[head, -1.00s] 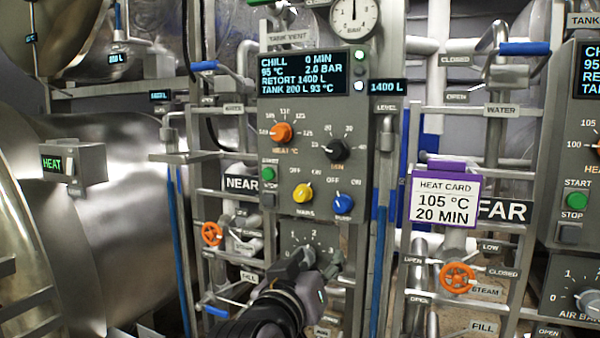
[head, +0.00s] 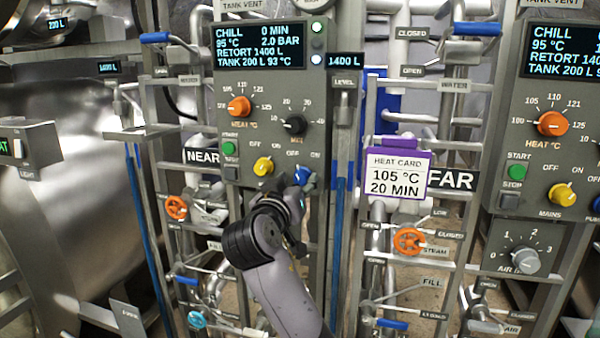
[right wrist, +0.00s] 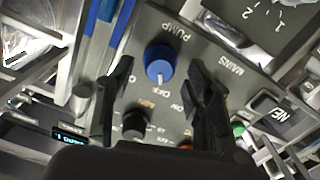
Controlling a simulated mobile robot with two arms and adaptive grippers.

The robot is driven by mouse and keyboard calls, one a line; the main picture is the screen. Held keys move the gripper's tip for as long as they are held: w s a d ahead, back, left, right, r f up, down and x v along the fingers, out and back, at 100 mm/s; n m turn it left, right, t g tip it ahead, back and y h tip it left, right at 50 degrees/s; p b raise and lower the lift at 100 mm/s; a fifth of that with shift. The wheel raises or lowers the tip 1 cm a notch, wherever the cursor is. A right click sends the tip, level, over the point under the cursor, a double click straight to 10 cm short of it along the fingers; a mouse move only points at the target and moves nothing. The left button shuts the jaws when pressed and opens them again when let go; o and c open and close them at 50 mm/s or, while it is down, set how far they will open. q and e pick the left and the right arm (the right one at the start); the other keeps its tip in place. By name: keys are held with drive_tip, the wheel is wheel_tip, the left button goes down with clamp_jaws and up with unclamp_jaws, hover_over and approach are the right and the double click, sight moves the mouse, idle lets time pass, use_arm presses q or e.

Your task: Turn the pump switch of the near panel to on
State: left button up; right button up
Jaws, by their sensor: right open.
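The near panel (head: 222,118) stands at centre in the head view, with the blue pump switch (head: 302,175) at its lower right. In the right wrist view the blue pump knob (right wrist: 158,58) shows upside down, its pale mark pointing towards the OFF label. My right gripper (head: 297,190) is just below and in front of the knob in the head view, partly covering it. In the right wrist view my right gripper (right wrist: 160,70) is open, with one finger on each side of the knob and visible gaps. My left gripper is not in view.
The yellow mains knob (head: 263,166) sits left of the pump knob. A black knob (head: 294,125) and an orange heat knob (head: 239,106) are above. A purple-framed heat card (head: 398,176) hangs to the right, beside the far panel (head: 520,100). Pipes and valves lie below.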

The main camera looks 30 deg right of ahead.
drive_tip(key=shift+x, duration=1.4)
clamp_jaws()
